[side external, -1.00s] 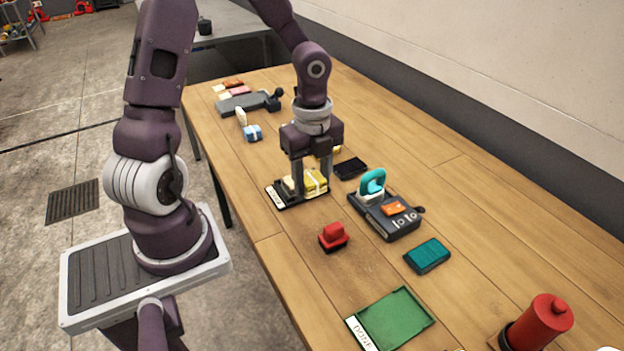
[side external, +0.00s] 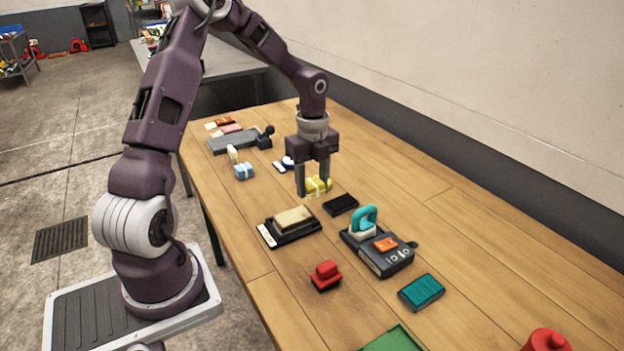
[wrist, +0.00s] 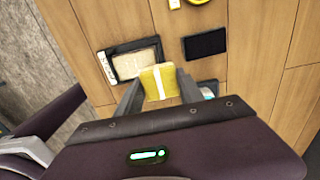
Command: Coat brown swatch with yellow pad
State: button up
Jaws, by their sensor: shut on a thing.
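My gripper (side external: 315,190) is shut on the yellow pad (wrist: 160,82), which has a white stripe across it. The pad (side external: 321,184) hangs above the table, behind and to the right of the black tray (side external: 264,230). On that tray lies a pale tan, block-like swatch (side external: 294,217), apart from the pad. I cannot tell any yellow coat on it. In the wrist view the tan swatch (wrist: 127,66) is left of the pad, in the dark tray with its white label.
A black pad (side external: 341,204) lies right of the tray. Nearer are a dark device (side external: 380,258), a red stamp-like block (side external: 325,273) and a teal block (side external: 421,291). A yellow round-edged thing (wrist: 206,2) is cut off in the wrist view. Small swatches (side external: 225,121) lie at the back.

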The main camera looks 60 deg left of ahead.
aim_at(298, 218)
jog(key=shift+f, duration=2)
jog(key=shift+s+f, duration=0.25)
jog(key=shift+f, duration=0.3)
jog(key=shift+s+f, duration=0.25)
jog(key=shift+f, duration=0.25)
jog(key=shift+c, duration=0.5)
jog(key=shift+s, duration=1.5)
jog(key=shift+w, duration=1.85)
jog(key=shift+w+r, duration=0.1)
jog(key=shift+w, duration=0.1)
jog(key=shift+r, duration=4.05)
